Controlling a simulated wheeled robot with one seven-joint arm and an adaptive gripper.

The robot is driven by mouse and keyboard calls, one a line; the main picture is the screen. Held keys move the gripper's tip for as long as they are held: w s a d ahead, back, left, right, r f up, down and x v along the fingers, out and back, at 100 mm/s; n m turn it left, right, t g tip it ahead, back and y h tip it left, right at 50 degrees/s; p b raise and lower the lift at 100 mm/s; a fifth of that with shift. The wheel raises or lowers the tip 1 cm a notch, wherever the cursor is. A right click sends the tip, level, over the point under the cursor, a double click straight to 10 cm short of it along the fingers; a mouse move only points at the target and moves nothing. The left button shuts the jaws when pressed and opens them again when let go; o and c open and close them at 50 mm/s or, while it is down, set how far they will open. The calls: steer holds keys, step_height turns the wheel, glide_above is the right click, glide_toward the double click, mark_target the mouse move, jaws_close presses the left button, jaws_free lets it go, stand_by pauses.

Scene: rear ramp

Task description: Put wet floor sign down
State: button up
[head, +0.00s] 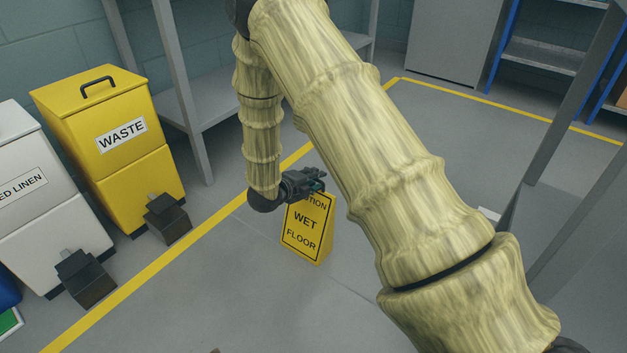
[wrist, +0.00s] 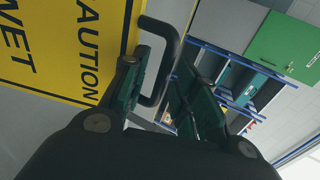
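The yellow wet floor sign (head: 308,228) with black lettering stands upright in the head view, its lower edge apparently at the grey floor; I cannot tell whether it touches. My gripper (head: 318,182) is at the sign's top and hides part of its upper edge. In the wrist view the sign (wrist: 62,45) fills the upper left, and its black loop handle (wrist: 170,50) sticks out from its top edge. My gripper's fingers (wrist: 162,75) stand apart on either side of the handle's bar, with a visible gap. I see no firm grip on it.
A yellow waste bin (head: 118,160) and a white linen bin (head: 50,215) with dark pedals stand at the left. A grey metal shelf (head: 205,110) is behind. A yellow line (head: 150,277) crosses the floor. The floor in front of the sign is clear.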

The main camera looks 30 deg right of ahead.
steer(key=shift+r, duration=0.1)
steer(key=shift+s+a+r+p, duration=0.1)
steer(key=shift+a+r+p, duration=0.1)
steer(key=shift+a+p, duration=0.15)
steer(key=p+v, duration=0.5)
steer(key=v, duration=0.6)
steer(key=s+a+f+n+y, duration=0.2)
steer(key=s+f+n+y, duration=0.2)
steer(key=s+f+n, duration=0.5)
steer(key=s+a+f+n+y, duration=0.2)
steer(key=s+f+n+y, duration=0.2)
steer(key=s+f+n, duration=0.45)
steer(key=s+a+f+n+g+y, duration=0.2)
steer(key=s+n, duration=0.5)
steer(key=s, duration=0.4)
steer(key=s+a+f+n+g+y, duration=0.2)
steer(key=s+a+f+n, duration=0.1)
steer(key=s+n, duration=0.4)
steer(key=s+f, duration=0.1)
steer(key=s, duration=0.2)
steer(key=shift+s+a+g+y, duration=0.2)
steer(key=shift+s+g+y, duration=0.2)
